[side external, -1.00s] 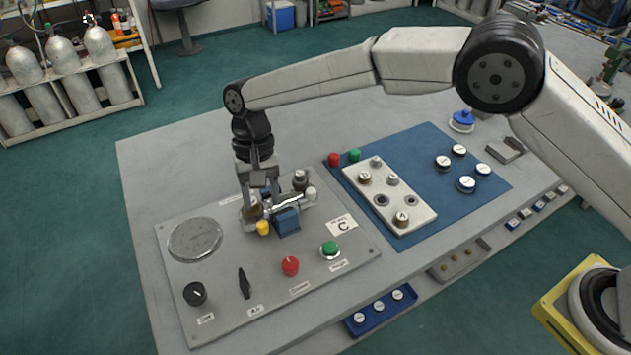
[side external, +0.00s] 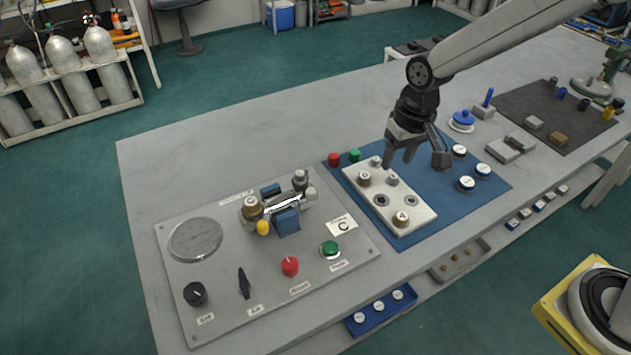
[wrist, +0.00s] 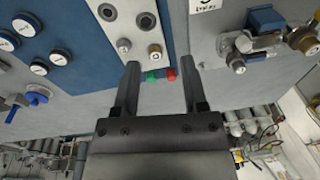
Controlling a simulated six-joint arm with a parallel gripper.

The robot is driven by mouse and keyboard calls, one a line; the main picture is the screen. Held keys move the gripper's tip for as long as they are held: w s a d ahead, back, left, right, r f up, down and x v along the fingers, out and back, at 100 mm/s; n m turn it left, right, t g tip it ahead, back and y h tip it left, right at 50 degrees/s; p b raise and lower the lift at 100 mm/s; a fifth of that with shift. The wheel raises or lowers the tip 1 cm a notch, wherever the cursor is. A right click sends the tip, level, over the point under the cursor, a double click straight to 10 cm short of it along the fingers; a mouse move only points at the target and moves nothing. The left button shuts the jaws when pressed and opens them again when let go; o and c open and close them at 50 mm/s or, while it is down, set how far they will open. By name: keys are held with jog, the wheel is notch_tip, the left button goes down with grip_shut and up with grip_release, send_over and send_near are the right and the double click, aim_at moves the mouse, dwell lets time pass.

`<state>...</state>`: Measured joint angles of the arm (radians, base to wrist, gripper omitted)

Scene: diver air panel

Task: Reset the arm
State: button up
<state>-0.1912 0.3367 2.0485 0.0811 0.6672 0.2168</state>
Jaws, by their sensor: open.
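My gripper (side external: 413,160) is open and empty, raised above the blue mat at the right of the panel. In the wrist view its two fingers (wrist: 158,85) stand wide apart with nothing between them. The grey air panel (side external: 215,290) lies on the table at the left. It carries a silver valve assembly (side external: 290,205) in blue clamps, a red knob (side external: 290,266), a green button (side external: 330,248), a black lever (side external: 243,284) and a black knob (side external: 195,294).
A pale block (side external: 420,216) with holes and round fittings sits on the blue mat (side external: 440,218), near red (side external: 334,159) and green (side external: 354,155) caps. White-topped discs (side external: 466,183) and a blue-handled part (side external: 462,120) are to the right. The grey table behind the panel is clear.

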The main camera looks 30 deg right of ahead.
jog(key=s+d+f+n+t, duration=0.1)
jog(key=s+d, duration=0.7)
jog(key=s, duration=0.3)
jog(key=shift+s+d+t+h, duration=0.2)
jog(key=shift+d+t+h, duration=0.1)
jog(key=shift+h, duration=0.1)
